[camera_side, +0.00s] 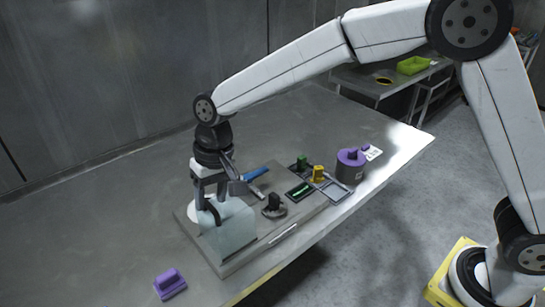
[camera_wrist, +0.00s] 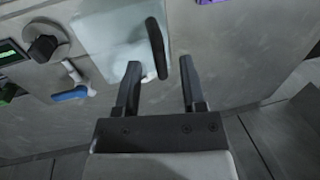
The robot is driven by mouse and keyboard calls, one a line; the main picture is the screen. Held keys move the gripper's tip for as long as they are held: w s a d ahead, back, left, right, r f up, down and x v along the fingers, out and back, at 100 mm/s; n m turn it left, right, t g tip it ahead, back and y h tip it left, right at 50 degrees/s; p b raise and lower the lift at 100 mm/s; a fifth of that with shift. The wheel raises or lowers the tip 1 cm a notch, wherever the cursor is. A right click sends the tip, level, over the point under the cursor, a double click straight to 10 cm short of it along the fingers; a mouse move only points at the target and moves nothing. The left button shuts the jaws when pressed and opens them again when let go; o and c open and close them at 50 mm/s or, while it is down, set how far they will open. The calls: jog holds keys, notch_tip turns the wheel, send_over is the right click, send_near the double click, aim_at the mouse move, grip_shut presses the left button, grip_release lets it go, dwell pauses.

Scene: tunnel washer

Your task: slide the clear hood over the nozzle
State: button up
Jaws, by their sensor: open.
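The clear hood (camera_side: 229,234) is a pale, see-through box at the left end of the grey machine panel. It also shows at the top of the wrist view (camera_wrist: 108,30). Its dark curved handle (camera_wrist: 157,48) stands up along one edge. My gripper (camera_side: 211,192) is above the hood, pointing down. In the wrist view my gripper (camera_wrist: 160,68) is open and empty, with the handle just ahead of the gap between its fingertips. Whether a finger touches the handle I cannot tell. A whitish shape (camera_wrist: 148,76) shows at the hood's edge; I cannot make out the nozzle for certain.
A black knob (camera_side: 274,206), a blue-handled lever (camera_side: 256,173), a green-lit display (camera_side: 299,190), and green and yellow parts stand right of the hood. A purple-topped canister (camera_side: 351,165) is farther right. A purple block (camera_side: 170,284) lies at front left. The table's left is clear.

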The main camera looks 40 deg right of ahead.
jog(key=shift+f, duration=0.35)
grip_shut()
dwell(1.2)
